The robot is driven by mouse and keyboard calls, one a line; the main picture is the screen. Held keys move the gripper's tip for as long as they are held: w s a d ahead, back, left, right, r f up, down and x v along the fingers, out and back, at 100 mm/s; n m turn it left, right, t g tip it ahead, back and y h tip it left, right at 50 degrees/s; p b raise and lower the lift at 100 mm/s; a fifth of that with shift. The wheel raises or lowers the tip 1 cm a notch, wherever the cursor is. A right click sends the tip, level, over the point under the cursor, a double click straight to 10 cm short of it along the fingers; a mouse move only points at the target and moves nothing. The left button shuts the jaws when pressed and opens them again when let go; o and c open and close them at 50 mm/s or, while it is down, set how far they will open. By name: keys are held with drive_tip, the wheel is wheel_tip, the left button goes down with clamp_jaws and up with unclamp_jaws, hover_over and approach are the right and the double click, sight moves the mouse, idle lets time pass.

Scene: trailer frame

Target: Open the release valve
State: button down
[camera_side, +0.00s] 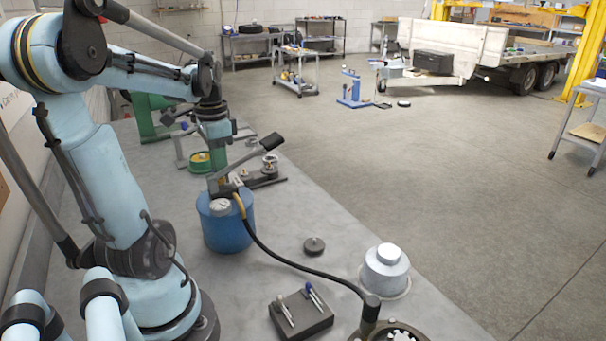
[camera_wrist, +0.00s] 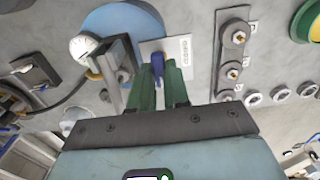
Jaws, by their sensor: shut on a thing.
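The hand pump's blue tank (camera_side: 226,228) stands on the grey bench, with a round gauge (camera_side: 220,204) on it. My gripper (camera_side: 213,180) is above the tank, pointing down. In the wrist view, the gripper's green fingers (camera_wrist: 160,78) are shut on a small dark-blue piece (camera_wrist: 157,64), which appears to be the release valve's handle. It sits beside a white label plate (camera_wrist: 181,46). The blue tank top (camera_wrist: 112,20) and the gauge (camera_wrist: 82,47) lie to the left. The fingers hide the valve's lower part.
The pump's lever (camera_side: 262,150) rises to the right of my gripper. A black hose (camera_side: 290,262) runs from the pump toward the front right.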

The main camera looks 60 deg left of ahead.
drive_tip(key=c, duration=1.1)
unclamp_jaws()
wheel_tip(320, 180, up, 12)
drive_tip(key=w+d+f+m+t+y, duration=0.3)
drive_tip(key=w+d+f+m+t, duration=0.15)
drive_tip(key=w+d, duration=0.6)
drive_tip(key=d+f+n+t+h, duration=0.2)
drive_tip(key=d+f, duration=0.6)
drive_tip(key=d, duration=0.6)
drive_tip(key=shift+d+n+t+h, duration=0.2)
drive_tip(key=shift+n+t+h, duration=0.25)
drive_tip(key=shift+n, duration=0.8)
